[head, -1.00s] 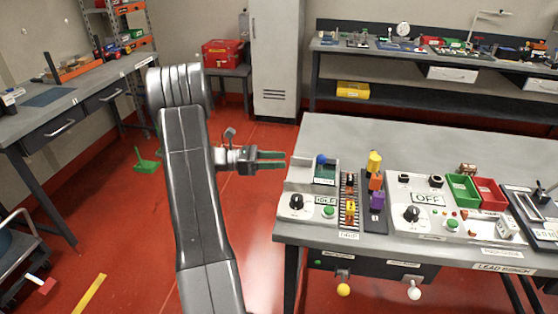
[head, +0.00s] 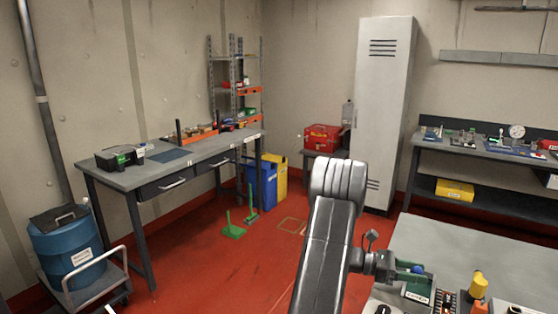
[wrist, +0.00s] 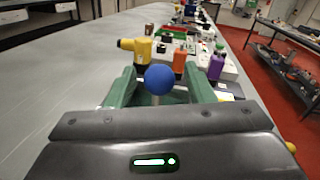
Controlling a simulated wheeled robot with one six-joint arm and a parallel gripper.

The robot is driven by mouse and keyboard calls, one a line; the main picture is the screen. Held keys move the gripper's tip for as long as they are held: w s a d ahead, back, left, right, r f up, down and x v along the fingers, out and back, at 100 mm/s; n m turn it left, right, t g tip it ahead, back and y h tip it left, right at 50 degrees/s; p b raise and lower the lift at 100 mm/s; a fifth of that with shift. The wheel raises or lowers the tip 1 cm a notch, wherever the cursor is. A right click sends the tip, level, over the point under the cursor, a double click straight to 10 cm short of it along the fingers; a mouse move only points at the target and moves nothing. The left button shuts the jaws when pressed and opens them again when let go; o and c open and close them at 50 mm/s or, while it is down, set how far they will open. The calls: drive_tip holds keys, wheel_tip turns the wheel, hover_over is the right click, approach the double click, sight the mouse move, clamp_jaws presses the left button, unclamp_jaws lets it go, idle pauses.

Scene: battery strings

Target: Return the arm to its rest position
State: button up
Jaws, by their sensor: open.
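My gripper (head: 408,268) is at the lower right of the head view, over the near left corner of the grey bench (head: 470,250). In the wrist view its two green fingers (wrist: 158,76) are apart. A blue ball knob (wrist: 159,80) on a thin pale stem shows between them, with space to either side. The fingers do not look closed on the knob. My arm is raised and bent, with its elbow at the centre right of the head view.
A yellow part (wrist: 136,47), an orange part (wrist: 180,60) and a purple part (wrist: 216,66) stand on the bench beyond the fingers. A locker (head: 385,110) and red toolbox (head: 322,138) are behind. A blue drum (head: 68,250) stands at left. The red floor between is largely open.

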drive_tip(key=shift+s+d, duration=0.2)
drive_tip(key=shift+d, duration=0.2)
drive_tip(key=shift+w+a, duration=0.15)
drive_tip(key=shift+a, duration=0.05)
